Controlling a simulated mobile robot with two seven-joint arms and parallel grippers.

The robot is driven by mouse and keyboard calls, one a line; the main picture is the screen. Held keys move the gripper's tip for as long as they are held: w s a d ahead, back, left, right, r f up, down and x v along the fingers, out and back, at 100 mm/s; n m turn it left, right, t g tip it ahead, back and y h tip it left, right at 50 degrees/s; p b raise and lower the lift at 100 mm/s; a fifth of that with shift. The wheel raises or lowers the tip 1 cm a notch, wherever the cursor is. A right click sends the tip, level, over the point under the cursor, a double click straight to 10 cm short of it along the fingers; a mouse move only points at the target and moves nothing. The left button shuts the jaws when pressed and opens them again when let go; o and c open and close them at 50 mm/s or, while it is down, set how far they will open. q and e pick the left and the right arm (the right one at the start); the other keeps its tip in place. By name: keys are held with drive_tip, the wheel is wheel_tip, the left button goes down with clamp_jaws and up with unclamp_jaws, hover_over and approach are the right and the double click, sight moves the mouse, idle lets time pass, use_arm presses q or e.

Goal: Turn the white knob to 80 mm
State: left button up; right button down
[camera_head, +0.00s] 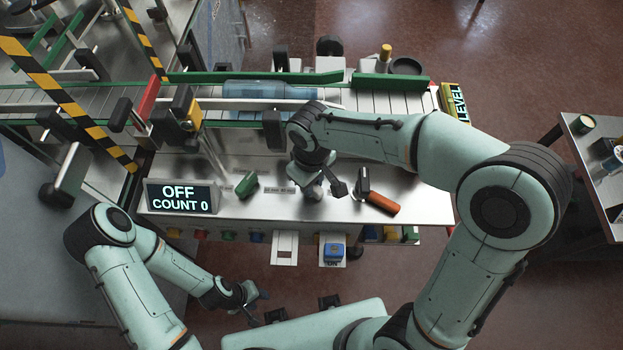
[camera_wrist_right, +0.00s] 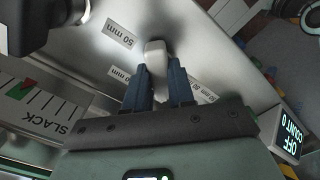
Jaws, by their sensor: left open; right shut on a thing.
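The white knob (camera_wrist_right: 155,58) shows in the right wrist view on the metal panel, a pale bar with a rounded end. My right gripper (camera_wrist_right: 158,84) is shut on it, a dark blue finger on each side. Labels stand around it: one reads 50 mm (camera_wrist_right: 118,33), and others are partly hidden by the fingers. In the head view my right gripper (camera_head: 313,186) is over the panel and mostly covers the knob. My left gripper (camera_head: 254,302) is open and empty, low in front of the panel.
A display (camera_head: 181,198) reads OFF, COUNT 0. A green knob (camera_head: 246,184) is left of my right gripper; an orange-handled lever (camera_head: 380,202) is to its right. A blue button (camera_head: 334,252) is at the front. A SLACK gauge (camera_wrist_right: 40,97) shows in the wrist view. A conveyor (camera_head: 390,101) runs behind.

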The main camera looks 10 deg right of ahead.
drive_tip(key=n, duration=0.4)
drive_tip(key=shift+r+p, duration=0.1)
drive_tip(key=shift+p, duration=0.25)
use_arm(q)
drive_tip(key=shift+w+r+p, duration=0.3)
drive_tip(key=shift+w+r, duration=0.45)
drive_tip(key=shift+r, duration=0.2)
use_arm(e)
drive_tip(key=shift+n, duration=2.2)
drive_tip(key=c, duration=1)
unclamp_jaws()
drive_tip(key=shift+o, duration=0.2)
use_arm(q)
drive_tip(key=shift+w+r+t+p, duration=0.3)
drive_tip(key=shift+w+r+p, duration=0.45)
drive_tip(key=shift+w+r, duration=0.35)
use_arm(e)
wheel_tip(320, 180, up, 13)
drive_tip(key=shift+r, duration=0.15)
